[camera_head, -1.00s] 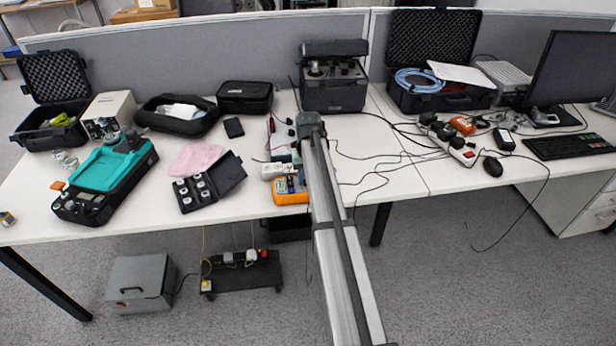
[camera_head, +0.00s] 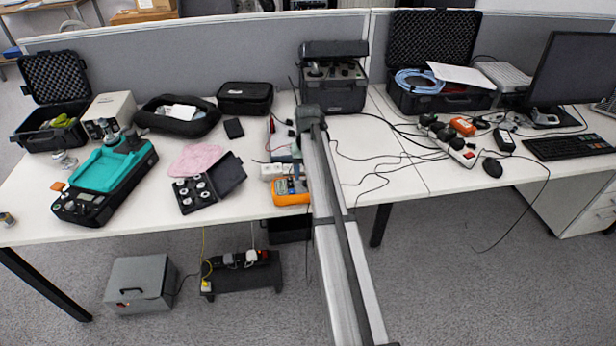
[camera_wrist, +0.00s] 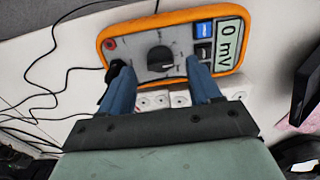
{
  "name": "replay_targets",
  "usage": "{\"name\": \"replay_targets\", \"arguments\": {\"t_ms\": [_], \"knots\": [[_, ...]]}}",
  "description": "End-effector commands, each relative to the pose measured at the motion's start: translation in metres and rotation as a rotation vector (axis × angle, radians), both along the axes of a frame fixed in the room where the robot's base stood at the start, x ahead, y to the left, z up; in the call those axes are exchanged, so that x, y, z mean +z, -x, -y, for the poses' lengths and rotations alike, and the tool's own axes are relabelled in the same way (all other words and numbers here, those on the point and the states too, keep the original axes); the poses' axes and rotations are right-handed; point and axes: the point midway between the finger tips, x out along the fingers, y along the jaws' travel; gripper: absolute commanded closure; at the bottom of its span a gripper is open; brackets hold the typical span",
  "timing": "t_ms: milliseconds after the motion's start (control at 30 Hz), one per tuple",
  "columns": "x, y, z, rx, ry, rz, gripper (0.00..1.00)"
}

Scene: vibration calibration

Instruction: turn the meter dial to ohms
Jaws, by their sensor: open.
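The orange-framed meter (camera_head: 291,190) lies near the front edge of the white table, partly hidden behind my arm in the head view. In the wrist view the meter (camera_wrist: 226,78) shows a grey face, and its display (camera_wrist: 231,41) reads "0 mV". Its dark round dial (camera_wrist: 160,59) shows between and beyond my fingertips. My gripper (camera_wrist: 158,82) is open, with one blue finger on each side of the dial, and nothing is between them. I cannot tell whether the fingertips touch the meter.
Light socket blocks (camera_wrist: 165,100) lie close beside the meter. Dark cables (camera_wrist: 60,75) run across the table. In the head view an open black case of small weights (camera_head: 210,185) lies left of the meter, and a black instrument box (camera_head: 332,80) stands behind.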

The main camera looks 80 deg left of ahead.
Motion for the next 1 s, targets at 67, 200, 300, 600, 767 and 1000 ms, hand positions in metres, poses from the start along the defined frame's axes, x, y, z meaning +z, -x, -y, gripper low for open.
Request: {"name": "replay_targets", "arguments": {"t_ms": [67, 200, 300, 600, 767, 1000], "knots": [[0.016, 0.000, -0.001, 0.000, -0.002, 0.000, 0.37], [0.044, 0.000, -0.001, 0.000, -0.002, 0.000, 0.37], [0.064, 0.000, -0.001, 0.000, -0.002, 0.000, 0.37], [0.103, 0.000, 0.000, 0.000, -0.001, 0.000, 0.37], [0.111, 0.000, 0.000, 0.000, 0.000, 0.000, 0.37], [0.112, 0.000, 0.000, 0.000, 0.000, 0.000, 0.37]]}}
